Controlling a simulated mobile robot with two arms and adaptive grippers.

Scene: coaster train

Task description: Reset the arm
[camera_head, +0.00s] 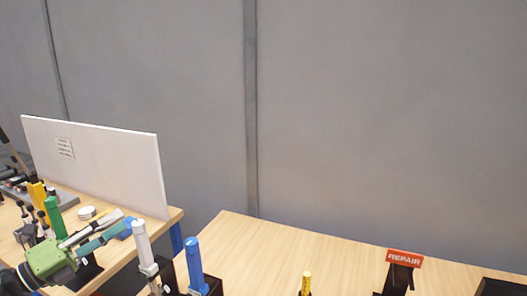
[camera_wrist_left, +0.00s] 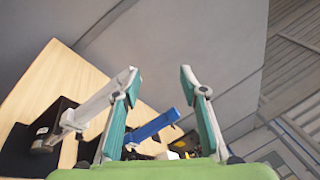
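My left gripper (camera_head: 120,222) reaches in from the lower left in the head view, its green body above the left table and its fingers pointing right. In the left wrist view (camera_wrist_left: 159,73) its two fingers stand apart with nothing held between the tips. A white-handled tool (camera_head: 143,247) stands upright just right of the fingertips. A blue-handled tool (camera_head: 193,266) stands further right; a blue handle (camera_wrist_left: 152,126) also shows behind the fingers in the left wrist view. My right gripper is not in view.
A white panel (camera_head: 95,165) stands on the left table, with several tools and bottles before it. The right table (camera_head: 290,250) has a bare wooden middle. A grey wall is behind.

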